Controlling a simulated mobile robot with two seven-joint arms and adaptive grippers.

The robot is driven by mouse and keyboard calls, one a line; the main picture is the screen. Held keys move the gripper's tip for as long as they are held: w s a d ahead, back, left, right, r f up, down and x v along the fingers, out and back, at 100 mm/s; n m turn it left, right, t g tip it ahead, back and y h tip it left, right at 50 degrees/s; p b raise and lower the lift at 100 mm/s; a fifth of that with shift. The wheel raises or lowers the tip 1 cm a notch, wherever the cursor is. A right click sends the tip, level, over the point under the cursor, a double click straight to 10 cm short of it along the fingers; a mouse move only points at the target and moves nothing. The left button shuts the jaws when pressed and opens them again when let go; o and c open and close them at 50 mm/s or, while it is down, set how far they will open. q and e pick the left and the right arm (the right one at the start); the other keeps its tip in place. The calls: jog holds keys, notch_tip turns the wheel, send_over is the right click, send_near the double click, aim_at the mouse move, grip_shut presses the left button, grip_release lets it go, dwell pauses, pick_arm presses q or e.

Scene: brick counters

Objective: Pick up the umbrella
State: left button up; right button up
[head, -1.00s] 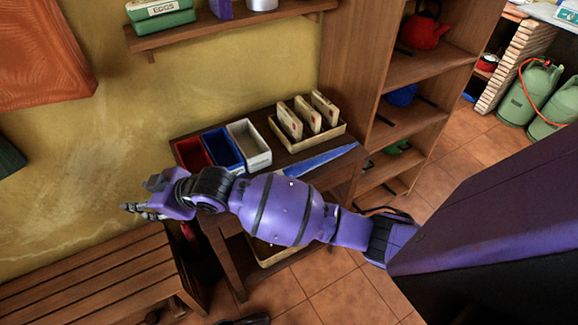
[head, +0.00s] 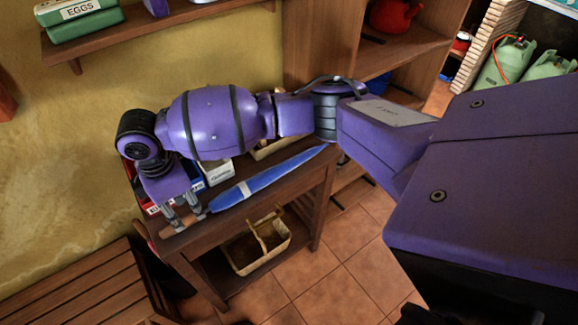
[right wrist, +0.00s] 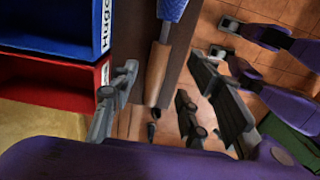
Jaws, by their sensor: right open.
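The folded blue umbrella (head: 262,182) with a pale band lies along the front edge of the wooden side table (head: 305,190). In the right wrist view the umbrella's blue part (right wrist: 172,8) and brown wooden handle (right wrist: 157,72) show. The handle appears between the spread fingers (right wrist: 157,86) in that view; I cannot tell the height gap. My left gripper is not recognisable in either view.
Red and blue bins (right wrist: 50,100) and a white bin (head: 218,172) stand behind the umbrella, partly hidden by my right arm. A basket (head: 250,262) sits on the table's lower shelf. A slatted bench (head: 85,290) stands at left. Tiled floor is free in front.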

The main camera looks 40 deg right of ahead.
aim_at(189, 217)
notch_tip(189, 217, down, 5)
jog(key=shift+f, duration=0.15)
jog(key=shift+w, duration=0.1)
jog(key=shift+d, duration=0.1)
jog(key=shift+c, duration=0.8)
jog(key=c, duration=0.8)
pick_arm(q)
jog(key=shift+w+d, duration=0.3)
jog(key=shift+d, duration=0.2)
pick_arm(e)
jog(key=shift+w, duration=0.1)
grip_shut()
